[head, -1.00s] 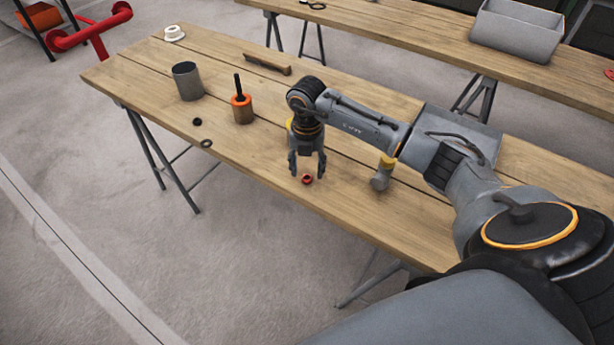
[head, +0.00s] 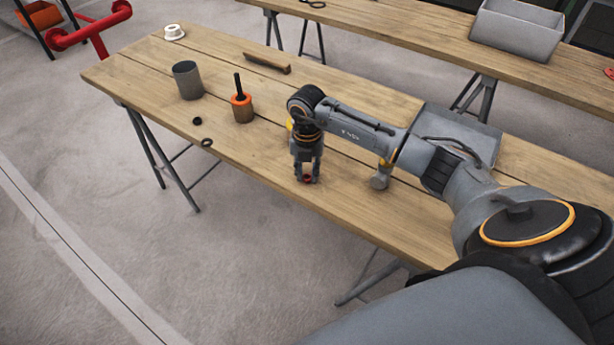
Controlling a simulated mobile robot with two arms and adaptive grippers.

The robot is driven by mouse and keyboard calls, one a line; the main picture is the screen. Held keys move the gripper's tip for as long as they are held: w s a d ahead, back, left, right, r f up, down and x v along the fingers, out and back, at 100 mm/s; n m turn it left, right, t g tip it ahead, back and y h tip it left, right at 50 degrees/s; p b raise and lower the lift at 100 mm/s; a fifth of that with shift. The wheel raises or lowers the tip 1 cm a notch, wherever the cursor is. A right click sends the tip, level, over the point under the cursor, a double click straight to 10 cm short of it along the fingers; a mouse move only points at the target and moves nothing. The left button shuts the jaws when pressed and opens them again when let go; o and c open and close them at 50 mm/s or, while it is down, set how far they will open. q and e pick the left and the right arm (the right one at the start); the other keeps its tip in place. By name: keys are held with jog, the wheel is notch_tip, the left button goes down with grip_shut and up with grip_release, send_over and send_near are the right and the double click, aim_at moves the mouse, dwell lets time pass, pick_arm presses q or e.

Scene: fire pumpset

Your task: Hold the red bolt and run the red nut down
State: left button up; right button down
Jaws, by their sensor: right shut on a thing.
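The red nut (head: 307,179) lies on the near part of the wooden table, between the fingertips of my right gripper (head: 307,177). The gripper points straight down, and its fingers are shut on the nut at the tabletop. The fingers hide part of the nut. To the left, a dark upright rod (head: 238,83) with an orange-red collar (head: 241,99) stands in a wooden block (head: 243,114); it looks like the red bolt, but I cannot be sure. My left gripper is not in view.
On the wooden table (head: 330,200) are a grey cup (head: 188,80), a small black ring (head: 197,121), a dark washer (head: 207,142), a white flanged piece (head: 174,33) and a wooden strip (head: 266,62). A grey tray (head: 455,128) is behind my right arm. The front-left tabletop is mostly clear.

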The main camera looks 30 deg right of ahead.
jog(key=shift+r, duration=0.1)
jog(key=shift+r+b, duration=0.4)
jog(key=shift+r, duration=0.2)
jog(key=s+a+r+b, duration=0.2)
jog(key=s+a+r, duration=0.6)
jog(key=a+r, duration=0.3)
jog(key=shift+s+r, duration=0.3)
jog(key=shift+s, duration=0.05)
